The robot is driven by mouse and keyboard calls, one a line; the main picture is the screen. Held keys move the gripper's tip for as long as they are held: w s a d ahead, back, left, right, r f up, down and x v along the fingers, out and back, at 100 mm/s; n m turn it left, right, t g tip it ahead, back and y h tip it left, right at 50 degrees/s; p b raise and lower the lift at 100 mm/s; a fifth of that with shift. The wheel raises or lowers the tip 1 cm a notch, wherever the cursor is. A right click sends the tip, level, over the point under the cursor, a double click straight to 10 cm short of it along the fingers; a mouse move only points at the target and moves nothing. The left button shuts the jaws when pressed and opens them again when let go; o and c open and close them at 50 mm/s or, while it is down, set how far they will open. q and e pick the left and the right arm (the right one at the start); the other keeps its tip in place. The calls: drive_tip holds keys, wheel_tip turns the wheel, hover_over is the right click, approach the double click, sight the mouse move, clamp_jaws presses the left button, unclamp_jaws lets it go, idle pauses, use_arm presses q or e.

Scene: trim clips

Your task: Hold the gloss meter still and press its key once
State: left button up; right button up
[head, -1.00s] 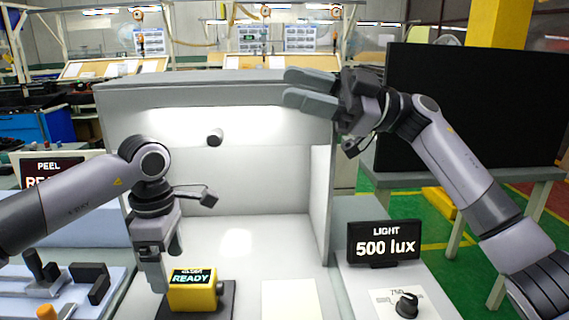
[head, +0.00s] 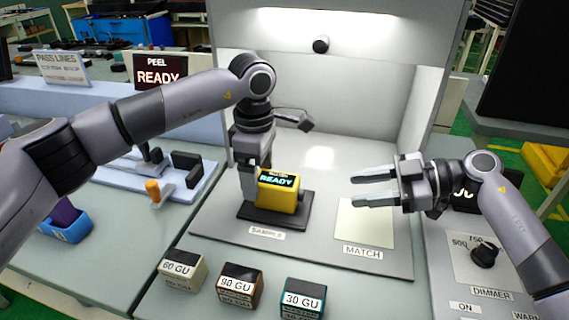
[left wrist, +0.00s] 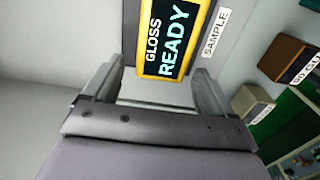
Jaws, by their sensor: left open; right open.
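The gloss meter (head: 283,198) is a yellow box with a dark screen reading READY. It sits on a dark sample plate (head: 259,215) on the booth floor. My left gripper (head: 249,190) points down at the meter's left side in the head view and partly hides it. In the left wrist view, the open jaws (left wrist: 160,80) have the meter (left wrist: 172,40) ahead, between the lines of the two fingers; contact cannot be told. My right gripper (head: 355,187) is open and empty, its fingers pointing left, to the right of the meter. The key is not distinguishable.
Gloss blocks marked 60 GU (head: 182,271), 90 GU (head: 240,287) and 30 GU (head: 303,299) stand along the front. A pale MATCH pad (head: 364,226) lies right of the meter. A dimmer knob (head: 484,254) is at the right, a PEEL display (head: 160,71) at the back left.

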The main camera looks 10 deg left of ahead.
use_arm(q)
drive_tip(key=shift+f, duration=2)
drive_tip(key=c, duration=1.2)
use_arm(e)
clamp_jaws()
